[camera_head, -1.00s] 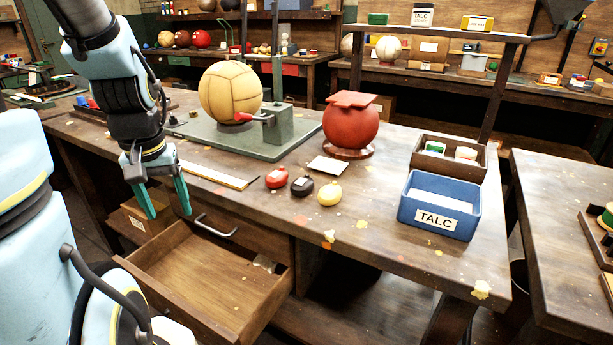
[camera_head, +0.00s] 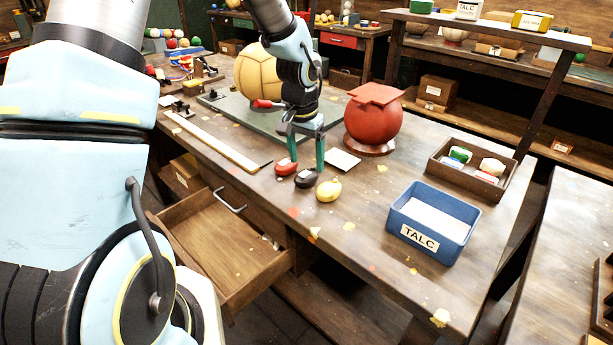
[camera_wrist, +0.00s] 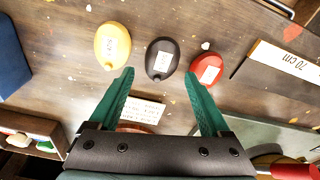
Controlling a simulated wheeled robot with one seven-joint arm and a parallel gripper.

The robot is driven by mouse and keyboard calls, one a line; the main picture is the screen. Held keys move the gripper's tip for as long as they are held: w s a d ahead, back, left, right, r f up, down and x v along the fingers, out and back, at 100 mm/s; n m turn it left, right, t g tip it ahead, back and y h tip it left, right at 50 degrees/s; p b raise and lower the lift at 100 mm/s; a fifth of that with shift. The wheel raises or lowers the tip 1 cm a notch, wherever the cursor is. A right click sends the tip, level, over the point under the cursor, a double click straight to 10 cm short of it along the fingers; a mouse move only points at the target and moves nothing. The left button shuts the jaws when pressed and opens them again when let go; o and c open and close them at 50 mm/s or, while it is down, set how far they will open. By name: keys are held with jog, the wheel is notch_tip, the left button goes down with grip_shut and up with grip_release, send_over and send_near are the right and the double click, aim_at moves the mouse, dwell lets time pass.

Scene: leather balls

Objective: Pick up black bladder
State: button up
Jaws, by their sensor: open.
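The black bladder (camera_head: 306,179) lies on the workbench between a red bladder (camera_head: 286,167) on its left and a yellow bladder (camera_head: 328,190) on its right. In the wrist view the black bladder (camera_wrist: 162,59) has a white label and lies ahead of the fingertips, roughly midway between them. My gripper (camera_head: 306,165) is open with green fingers pointing down, just above and behind the bladders. In the wrist view my gripper (camera_wrist: 158,72) holds nothing.
A blue TALC box (camera_head: 433,222) stands to the right. A red ball (camera_head: 373,122) on a stand is behind, near a white card (camera_head: 343,159). A ruler (camera_head: 215,143) lies left. An open drawer (camera_head: 225,245) juts out below the bench's front edge.

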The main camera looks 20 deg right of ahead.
aim_at(306, 173)
jog(key=shift+w+f+p, duration=0.1)
jog(key=shift+f+p, duration=0.75)
jog(key=shift+f, duration=1.55)
jog(key=c, duration=1.2)
jog(key=shift+o, duration=0.2)
